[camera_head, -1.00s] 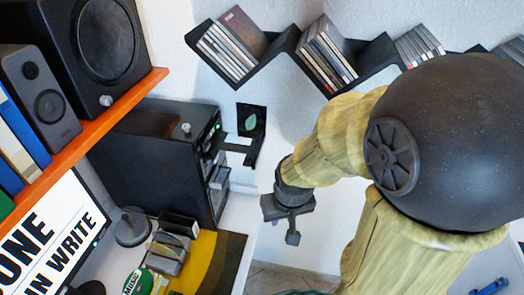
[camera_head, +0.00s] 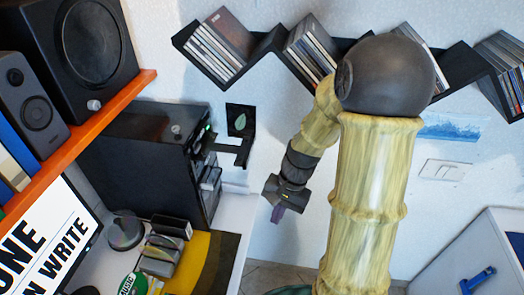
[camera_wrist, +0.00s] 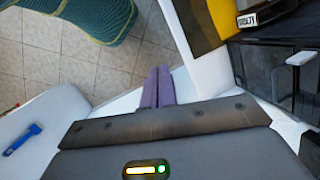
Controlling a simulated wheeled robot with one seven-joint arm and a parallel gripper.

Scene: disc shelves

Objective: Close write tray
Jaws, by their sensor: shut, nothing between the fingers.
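The black disc tower (camera_head: 150,160) stands on the white desk at the left in the head view, with small green lights on its front. A black tray-like part (camera_head: 232,149) sticks out from the upper front, beside a black square plate with a green leaf mark (camera_head: 240,121). I cannot tell whether the two are joined. Lower grey drawer fronts (camera_head: 210,180) stick out a little. The tower's dark front also shows at the right in the wrist view (camera_wrist: 290,85). My gripper (camera_head: 277,214) is shut and empty, right of and below the tray, apart from it. Its purple fingers also show in the wrist view (camera_wrist: 158,86).
An orange shelf (camera_head: 100,120) with speakers is at the left. Zigzag wall shelves (camera_head: 265,45) with discs run along the top. A black spindle base (camera_head: 126,232) and small boxes (camera_head: 165,245) stand before the tower. A white cabinet (camera_head: 455,262) is at lower right.

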